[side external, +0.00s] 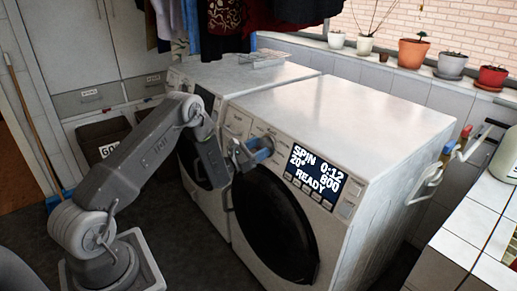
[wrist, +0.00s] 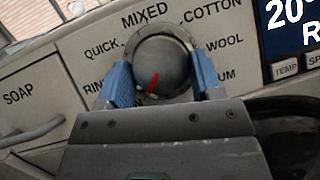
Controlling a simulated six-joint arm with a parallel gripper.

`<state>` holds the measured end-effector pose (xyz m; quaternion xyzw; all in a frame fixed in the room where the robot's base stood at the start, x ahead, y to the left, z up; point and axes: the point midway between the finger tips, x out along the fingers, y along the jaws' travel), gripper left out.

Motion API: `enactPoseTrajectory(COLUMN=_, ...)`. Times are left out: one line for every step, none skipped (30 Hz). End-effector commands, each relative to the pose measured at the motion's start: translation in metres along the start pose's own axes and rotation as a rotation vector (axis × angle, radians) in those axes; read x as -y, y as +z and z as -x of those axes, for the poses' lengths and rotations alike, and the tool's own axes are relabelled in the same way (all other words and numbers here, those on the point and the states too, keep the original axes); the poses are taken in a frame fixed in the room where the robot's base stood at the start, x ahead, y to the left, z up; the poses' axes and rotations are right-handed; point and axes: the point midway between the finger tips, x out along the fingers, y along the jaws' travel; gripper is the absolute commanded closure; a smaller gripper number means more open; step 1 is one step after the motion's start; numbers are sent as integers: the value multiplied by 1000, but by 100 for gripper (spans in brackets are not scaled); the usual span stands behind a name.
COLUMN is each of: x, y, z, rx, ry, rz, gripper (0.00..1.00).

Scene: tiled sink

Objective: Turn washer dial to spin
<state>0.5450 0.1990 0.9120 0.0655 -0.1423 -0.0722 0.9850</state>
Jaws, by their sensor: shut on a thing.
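The washer (side external: 345,105) is white with a dark round door (side external: 275,228). Its display (side external: 316,177) reads SPIN, 0:12, 20°, 800 and READY. In the wrist view the dial (wrist: 163,58) is a round grey knob with a red mark on its face, near the lower edge and slanting down to the left. My gripper (wrist: 163,76), with blue finger pads, is shut on the dial, one finger on each side. In the side view my gripper (side external: 249,153) is at the panel, left of the display. The labels MIXED, COTTON, QUICK and WOOL show around the dial; lower labels are partly hidden by my gripper.
A soap drawer (wrist: 30,115) with a handle lies left of the dial. A second white machine (side external: 240,75) stands beside the washer on its left. Clothes (side external: 215,25) hang above it. Potted plants (side external: 412,52) line the sill. A tiled counter (side external: 470,230) stands at right.

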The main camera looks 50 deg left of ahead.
Motion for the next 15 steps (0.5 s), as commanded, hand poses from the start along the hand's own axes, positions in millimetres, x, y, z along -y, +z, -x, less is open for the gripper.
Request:
enactPoseTrajectory(x=2, y=-1, z=1, rx=-3, ry=-3, rz=7, gripper=64)
enactPoseTrajectory(x=2, y=-1, z=1, rx=-3, ry=-3, rz=8, gripper=64)
enactPoseTrajectory(x=2, y=-1, z=1, rx=-3, ry=-3, rz=8, gripper=64)
enactPoseTrajectory(x=2, y=-1, z=1, rx=-3, ry=-3, rz=8, gripper=64)
enactPoseTrajectory(x=2, y=-1, z=0, rx=-3, ry=-3, rz=8, gripper=64)
enactPoseTrajectory(x=2, y=-1, z=0, rx=-3, ry=-3, rz=8, gripper=64)
enactPoseTrajectory(x=2, y=-1, z=0, rx=-3, ry=-3, rz=8, gripper=64)
enactPoseTrajectory(x=2, y=-1, z=0, rx=-3, ry=-3, rz=8, gripper=64)
enactPoseTrajectory(x=2, y=-1, z=0, rx=-3, ry=-4, rz=8, gripper=38)
enactPoseTrajectory(x=2, y=-1, z=0, rx=-3, ry=-3, rz=8, gripper=36)
enactPoseTrajectory(x=2, y=-1, z=0, rx=-3, ry=-3, rz=7, gripper=33)
enactPoseTrajectory(x=2, y=-1, z=0, rx=-3, ry=-3, rz=6, gripper=29)
enactPoseTrajectory(x=2, y=-1, z=0, rx=-2, ry=-3, rz=6, gripper=26)
enactPoseTrajectory(x=2, y=-1, z=0, rx=-2, ry=-3, rz=5, gripper=23)
enactPoseTrajectory(x=1, y=-1, z=0, rx=-2, ry=-2, rz=5, gripper=19)
